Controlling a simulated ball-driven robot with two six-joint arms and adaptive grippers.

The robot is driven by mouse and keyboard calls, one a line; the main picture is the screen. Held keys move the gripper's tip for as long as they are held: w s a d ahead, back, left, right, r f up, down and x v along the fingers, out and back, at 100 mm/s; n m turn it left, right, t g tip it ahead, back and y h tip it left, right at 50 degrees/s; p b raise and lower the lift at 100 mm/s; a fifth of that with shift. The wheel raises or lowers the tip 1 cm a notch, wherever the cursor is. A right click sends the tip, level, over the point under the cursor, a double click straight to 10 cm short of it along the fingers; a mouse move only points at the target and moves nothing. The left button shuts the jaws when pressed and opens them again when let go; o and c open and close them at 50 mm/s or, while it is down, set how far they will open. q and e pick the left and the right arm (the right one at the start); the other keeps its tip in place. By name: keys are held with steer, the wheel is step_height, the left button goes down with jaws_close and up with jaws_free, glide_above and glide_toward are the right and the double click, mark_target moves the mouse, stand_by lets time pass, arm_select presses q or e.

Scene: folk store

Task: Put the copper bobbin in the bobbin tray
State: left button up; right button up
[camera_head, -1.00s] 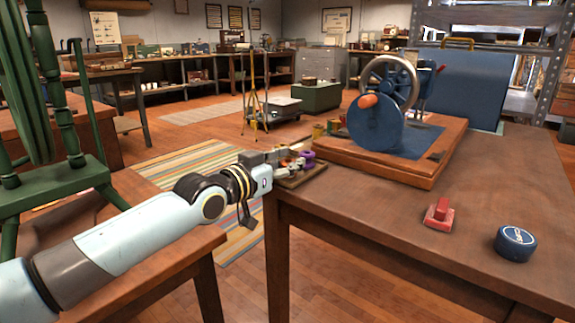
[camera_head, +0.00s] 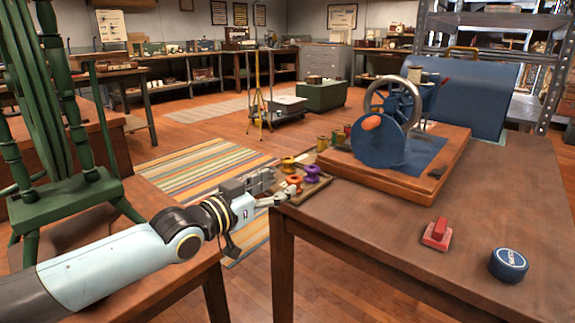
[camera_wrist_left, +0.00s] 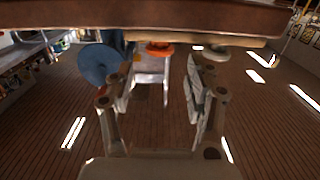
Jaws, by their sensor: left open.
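The small wooden bobbin tray (camera_head: 322,184) sits at the left corner of the workbench. A yellow bobbin (camera_head: 288,165), an orange-red bobbin (camera_head: 295,182) and a purple bobbin (camera_head: 313,173) stand at it. I cannot tell for sure which is the copper one; the orange-red one is nearest in colour. My left gripper (camera_head: 274,199) is open beside the tray's left edge, near the orange-red bobbin. In the left wrist view my open fingers (camera_wrist_left: 160,95) show nothing held between them; an orange-red round thing (camera_wrist_left: 160,47) shows beyond them. My right gripper is not in view.
A winding machine with a blue wheel (camera_head: 378,138) stands on a board behind the tray, with several small spools (camera_head: 337,138) beside it. A red block (camera_head: 436,233) and a blue round tin (camera_head: 508,264) lie on the right. The bench's front middle is clear.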

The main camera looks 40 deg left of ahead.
arm_select(q)
steer(key=s+a+f+n+g+y+p, duration=0.15)
steer(key=s+f+g, duration=0.25)
steer(key=s+f, duration=0.8)
steer(key=s+a+f+g+y+p, duration=0.15)
steer(key=s+f+g, duration=0.25)
steer(key=s+f, duration=0.85)
steer(key=s+d+f+g, duration=0.2)
steer(key=s+f, duration=0.4)
steer(key=s, duration=0.3)
steer(key=s+d+f+g, duration=0.3)
steer(key=s+f, duration=0.3)
steer(key=s, duration=0.3)
steer(key=s+d+f+g, duration=0.3)
steer(key=s+f, duration=0.3)
steer(key=s, duration=0.3)
steer(key=shift+s+f+m+g+p, duration=0.25)
steer(key=shift+f+m+g+p, duration=0.15)
steer(key=shift+m+g, duration=0.1)
